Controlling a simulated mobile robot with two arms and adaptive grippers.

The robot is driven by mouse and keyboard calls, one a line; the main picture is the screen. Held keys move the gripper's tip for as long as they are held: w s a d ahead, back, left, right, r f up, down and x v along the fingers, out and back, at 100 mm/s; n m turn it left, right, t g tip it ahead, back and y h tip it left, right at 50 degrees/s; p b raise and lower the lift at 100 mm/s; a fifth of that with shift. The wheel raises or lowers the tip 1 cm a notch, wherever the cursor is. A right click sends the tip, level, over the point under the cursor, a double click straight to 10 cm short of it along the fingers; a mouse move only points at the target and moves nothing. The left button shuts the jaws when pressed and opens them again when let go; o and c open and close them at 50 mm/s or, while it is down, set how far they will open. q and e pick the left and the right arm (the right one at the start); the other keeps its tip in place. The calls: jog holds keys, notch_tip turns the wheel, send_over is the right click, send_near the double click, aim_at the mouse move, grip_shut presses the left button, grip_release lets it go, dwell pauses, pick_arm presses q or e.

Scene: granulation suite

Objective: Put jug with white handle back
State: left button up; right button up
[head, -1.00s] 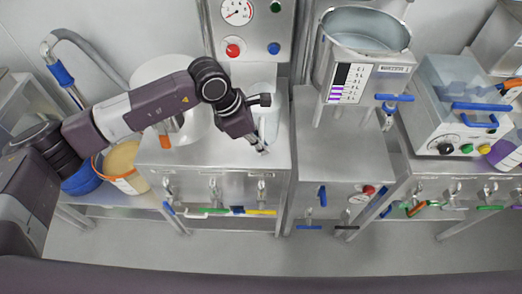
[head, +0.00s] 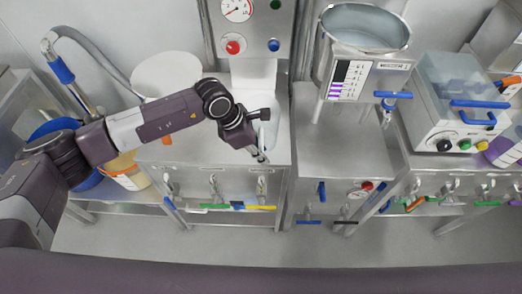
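My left gripper (head: 262,136) is over the right part of the steel cabinet top (head: 213,152), its fingers apart and pointing right and down. A pale, whitish shape (head: 270,130) shows beside and partly behind the fingers. It may be the jug with the white handle, but its outline and handle are not clear. I cannot tell whether the fingers close on it. My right gripper is not in view.
A white round vessel (head: 160,70) is behind my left arm. A steel hopper (head: 363,30) and a clear-lidded box (head: 455,95) stand to the right. The steel surface (head: 345,150) below the hopper is clear. A bucket of yellowish material (head: 130,178) is lower left.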

pick_arm(q)
jog(key=shift+r, duration=0.15)
jog(key=shift+a+r, duration=0.15)
jog(key=shift+r, duration=0.1)
jog(key=b+v, duration=0.2)
jog(key=v, duration=0.9)
jog(key=shift+s+a+r, duration=0.1)
dwell(1.0)
